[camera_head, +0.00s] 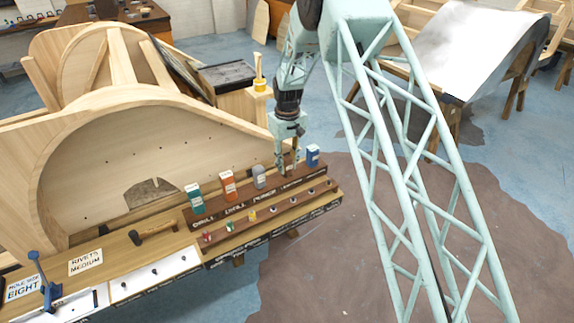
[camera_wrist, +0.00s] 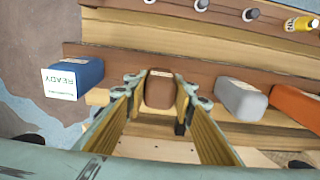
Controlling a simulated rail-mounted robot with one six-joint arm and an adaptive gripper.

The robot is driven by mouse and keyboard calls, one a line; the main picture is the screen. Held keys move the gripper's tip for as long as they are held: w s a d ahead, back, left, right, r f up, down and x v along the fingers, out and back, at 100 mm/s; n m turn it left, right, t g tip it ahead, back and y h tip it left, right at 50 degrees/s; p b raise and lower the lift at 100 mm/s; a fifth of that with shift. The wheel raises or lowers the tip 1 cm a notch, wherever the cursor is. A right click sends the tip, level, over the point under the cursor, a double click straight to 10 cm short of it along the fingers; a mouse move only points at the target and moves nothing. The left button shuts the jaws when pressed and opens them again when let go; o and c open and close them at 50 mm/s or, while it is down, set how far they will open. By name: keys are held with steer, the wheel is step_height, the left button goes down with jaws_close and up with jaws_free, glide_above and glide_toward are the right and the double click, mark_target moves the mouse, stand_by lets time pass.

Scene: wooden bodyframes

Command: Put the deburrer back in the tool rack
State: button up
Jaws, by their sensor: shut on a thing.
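My gripper (camera_head: 288,170) points down over the right part of the tool rack (camera_head: 222,223). It is shut on a brown, block-shaped tool, taken to be the deburrer, which shows between the fingers in the wrist view (camera_wrist: 160,90). The brown tool stands in line with the other tools, between the grey tool (camera_wrist: 241,98) and the blue one marked READY (camera_wrist: 75,78). The fingers hide most of it in the head view. I cannot tell whether its lower end is fully seated in the rack.
In the rack also stand a teal tool (camera_head: 195,199) and an orange tool (camera_head: 228,186). Small bits sit in the lower step in front. A large wooden bodyframe (camera_head: 100,170) stands behind and left. A hammer (camera_head: 153,232) lies on the bench left of the rack.

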steer(key=shift+f, duration=0.15)
steer(key=o, duration=1)
steer(key=shift+r+p, duration=0.55)
steer(key=shift+r, duration=5.8)
